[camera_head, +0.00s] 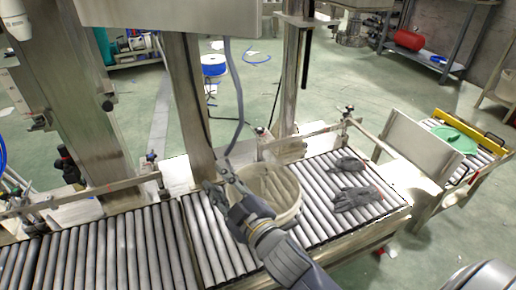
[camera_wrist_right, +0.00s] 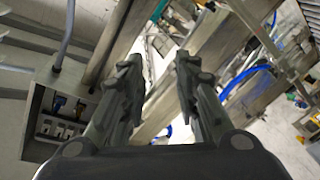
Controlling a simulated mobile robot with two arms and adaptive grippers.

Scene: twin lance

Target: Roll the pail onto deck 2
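A cream-coloured pail (camera_head: 284,190) stands upright and open-topped on the roller conveyor, just right of a steel post. My right arm reaches in from the bottom and hides part of the pail's front and left side. My right gripper (camera_head: 219,181) is above the rollers at the pail's left, by the post. In the right wrist view the gripper (camera_wrist_right: 157,62) is open, with nothing between its fingers. I cannot tell in the head view whether it touches the pail. Rollers run left (camera_head: 110,250) and right (camera_head: 325,190) of the pail; no deck number is readable. My left gripper is not in view.
Dark gloves (camera_head: 357,195) lie on the rollers right of the pail. A metal plate (camera_head: 418,146) stands upright beyond the right end. A green lid (camera_head: 455,139) rests on a further roller section. Steel posts and a hanging cable (camera_head: 235,85) rise near the gripper.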

